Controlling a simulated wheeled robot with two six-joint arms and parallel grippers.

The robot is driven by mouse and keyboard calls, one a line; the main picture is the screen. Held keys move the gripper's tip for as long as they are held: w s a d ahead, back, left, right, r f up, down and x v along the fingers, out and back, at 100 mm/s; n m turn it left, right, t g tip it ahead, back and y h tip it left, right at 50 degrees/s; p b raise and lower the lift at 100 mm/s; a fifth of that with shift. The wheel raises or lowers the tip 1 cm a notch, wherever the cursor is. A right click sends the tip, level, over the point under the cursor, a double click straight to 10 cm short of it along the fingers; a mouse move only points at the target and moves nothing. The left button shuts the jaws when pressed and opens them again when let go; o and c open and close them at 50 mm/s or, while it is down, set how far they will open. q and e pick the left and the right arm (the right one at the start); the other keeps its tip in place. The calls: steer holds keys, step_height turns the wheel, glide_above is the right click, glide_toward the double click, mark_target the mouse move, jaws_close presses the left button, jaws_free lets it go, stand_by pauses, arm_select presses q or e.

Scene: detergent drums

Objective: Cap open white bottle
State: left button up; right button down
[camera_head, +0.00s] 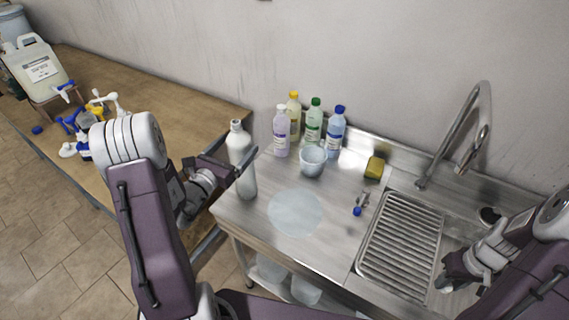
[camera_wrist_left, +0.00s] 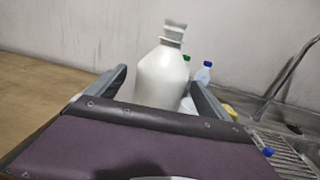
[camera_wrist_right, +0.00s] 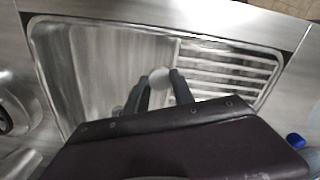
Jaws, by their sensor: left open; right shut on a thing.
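The open white bottle (camera_head: 238,140) stands upright at the left end of the steel counter, its grey-white neck showing no cap. My left gripper (camera_head: 246,168) is open around its body, one finger on each side; whether they touch it is unclear. In the left wrist view the bottle (camera_wrist_left: 160,80) stands between the open fingers. My right gripper (camera_head: 442,284) is low over the sink at the right. In the right wrist view it is shut on a small round white thing (camera_wrist_right: 160,76), which looks like a cap.
Several capped bottles (camera_head: 314,122) stand by the wall with a translucent cup (camera_head: 312,161). A pale disc (camera_head: 295,212) lies on the counter. A yellow sponge (camera_head: 375,167), a small blue-ended tap (camera_head: 358,208), a ribbed drainer (camera_head: 400,240) and a tall faucet (camera_head: 480,110) are further right.

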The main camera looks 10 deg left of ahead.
arm_select(q)
steer(key=p+x, duration=0.1)
steer(key=x, duration=0.3)
steer(key=shift+w+d+f, duration=0.1)
steer(key=shift+f, duration=0.1)
arm_select(e)
steer(key=shift+r, duration=0.85)
arm_select(q)
steer(key=shift+w+d+f, duration=0.1)
steer(key=shift+w, duration=0.3)
arm_select(e)
steer(key=shift+w, duration=0.1)
arm_select(q)
steer(key=shift+s, duration=0.15)
steer(key=c, duration=2)
jaws_close()
step_height(320, 180, up, 10)
steer(key=shift+r, duration=0.15)
arm_select(e)
steer(key=shift+f, duration=0.1)
